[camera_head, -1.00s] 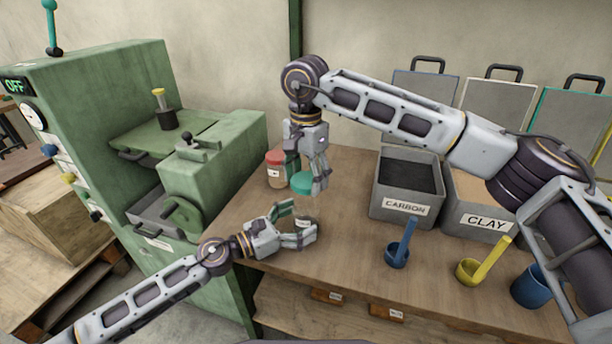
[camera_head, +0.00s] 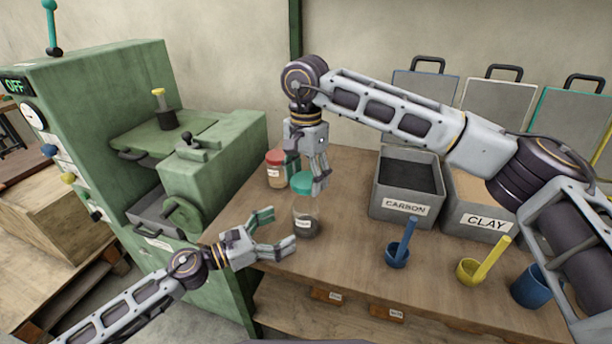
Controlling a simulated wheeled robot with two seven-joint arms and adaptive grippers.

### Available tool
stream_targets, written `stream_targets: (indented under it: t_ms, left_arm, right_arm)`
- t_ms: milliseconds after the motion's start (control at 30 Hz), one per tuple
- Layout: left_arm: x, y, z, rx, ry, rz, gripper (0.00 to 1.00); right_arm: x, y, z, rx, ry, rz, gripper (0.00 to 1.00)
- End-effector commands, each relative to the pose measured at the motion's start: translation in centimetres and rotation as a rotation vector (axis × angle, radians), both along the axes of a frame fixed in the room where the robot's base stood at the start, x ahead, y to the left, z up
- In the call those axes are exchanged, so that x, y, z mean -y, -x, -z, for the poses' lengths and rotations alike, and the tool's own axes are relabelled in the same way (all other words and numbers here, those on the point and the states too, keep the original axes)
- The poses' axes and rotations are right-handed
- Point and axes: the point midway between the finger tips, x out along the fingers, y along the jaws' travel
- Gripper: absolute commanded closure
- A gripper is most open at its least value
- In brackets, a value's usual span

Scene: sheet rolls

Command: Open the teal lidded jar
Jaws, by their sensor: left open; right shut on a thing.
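The jar (camera_head: 306,218) is clear glass with dark contents low inside and a small white label. It stands upright on the wooden table.
A red-lidded jar (camera_head: 276,173) stands behind left, beside a partly hidden greenish one. Grey CARBON (camera_head: 405,208) and CLAY (camera_head: 484,222) bins stand right. A green machine (camera_head: 215,160) borders the left.

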Motion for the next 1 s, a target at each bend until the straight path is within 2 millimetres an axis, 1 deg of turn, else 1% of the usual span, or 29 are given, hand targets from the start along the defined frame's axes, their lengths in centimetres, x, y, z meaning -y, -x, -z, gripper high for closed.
stream_targets:
  t_ms: [600, 1000]
  left_arm:
    - [-2.8, 1.8, 0.0, 0.000, 0.000, 0.001, 0.09]
    - [-3.2, 2.1, 0.0, 0.002, -0.001, 0.002, 0.09]
  right_arm:
    - [0.0, 0.0, 0.0, 0.000, 0.000, 0.000, 0.66]
    - [0.0, 0.0, 0.0, 0.000, 0.000, 0.000, 0.66]
